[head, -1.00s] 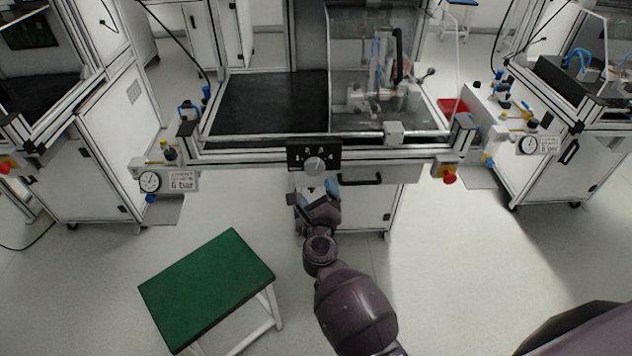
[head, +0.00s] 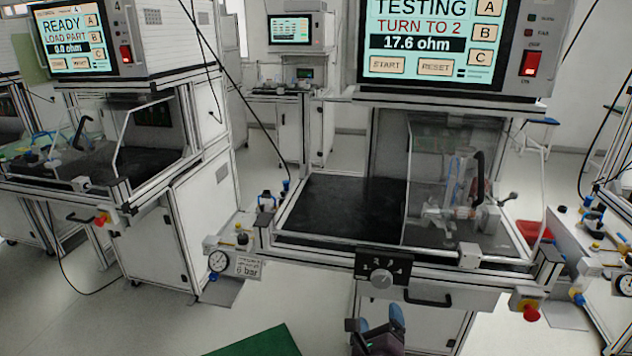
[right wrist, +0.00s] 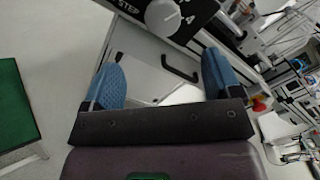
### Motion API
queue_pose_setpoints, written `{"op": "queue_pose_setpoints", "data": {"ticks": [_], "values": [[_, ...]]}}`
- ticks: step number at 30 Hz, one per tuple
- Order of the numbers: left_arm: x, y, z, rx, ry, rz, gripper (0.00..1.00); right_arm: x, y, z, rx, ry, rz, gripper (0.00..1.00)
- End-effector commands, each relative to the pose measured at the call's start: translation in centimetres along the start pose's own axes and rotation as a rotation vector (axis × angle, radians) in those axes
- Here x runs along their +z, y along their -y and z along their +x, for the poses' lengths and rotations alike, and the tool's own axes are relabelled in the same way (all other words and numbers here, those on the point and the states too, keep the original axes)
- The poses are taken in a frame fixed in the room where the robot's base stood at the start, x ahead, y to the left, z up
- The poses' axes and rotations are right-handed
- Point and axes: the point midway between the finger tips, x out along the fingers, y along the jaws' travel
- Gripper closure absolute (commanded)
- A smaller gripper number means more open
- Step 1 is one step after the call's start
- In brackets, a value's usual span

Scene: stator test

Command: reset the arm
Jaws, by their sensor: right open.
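My right gripper (head: 380,326) is at the bottom of the head view, its blue fingers pointing up toward the bench front. It is open and empty, below and apart from the selector knob (head: 381,280). In the right wrist view the two blue fingers stand wide apart around empty space (right wrist: 163,82), with the grey knob (right wrist: 163,16) beyond them at the top. The test bench screen (head: 432,40) reads TESTING, TURN TO 2, 17.6 ohm. My left gripper is not in view.
A second bench with a READY screen (head: 72,38) stands at the left. A green-topped table (head: 262,343) is at the bottom edge.

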Motion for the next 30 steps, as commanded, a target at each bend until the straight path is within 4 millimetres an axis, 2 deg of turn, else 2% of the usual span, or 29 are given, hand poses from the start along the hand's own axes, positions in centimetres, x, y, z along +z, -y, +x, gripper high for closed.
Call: {"op": "queue_pose_setpoints", "data": {"ticks": [5, 9, 14, 17, 20, 23, 27, 30], "values": [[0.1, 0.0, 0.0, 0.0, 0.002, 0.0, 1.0, 3.0, -0.1, -0.1, 0.025, 0.154, -0.325, 0.16], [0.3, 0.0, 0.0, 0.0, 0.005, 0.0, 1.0, 5.3, 0.7, -0.6, 0.008, 0.301, -0.682, 0.16], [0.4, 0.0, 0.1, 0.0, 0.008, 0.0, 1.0, 4.3, 0.8, -2.6, 0.014, 0.42, -1.134, 0.16], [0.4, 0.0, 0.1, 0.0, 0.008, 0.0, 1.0, 2.4, 0.9, -4.3, 0.039, 0.473, -1.419, 0.16], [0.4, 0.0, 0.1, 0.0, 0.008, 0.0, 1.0, -0.7, 1.0, -6.4, 0.089, 0.515, -1.701, 0.16], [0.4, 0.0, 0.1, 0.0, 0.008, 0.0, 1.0, -4.5, 1.6, -9.0, 0.166, 0.549, -1.974, 0.16], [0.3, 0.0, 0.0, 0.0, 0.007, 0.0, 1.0, -10.5, 3.2, -13.8, 0.316, 0.584, -2.301, 0.16], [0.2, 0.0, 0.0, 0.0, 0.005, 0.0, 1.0, -13.9, 4.5, -17.1, 0.407, 0.593, -2.417, 0.16]]}}
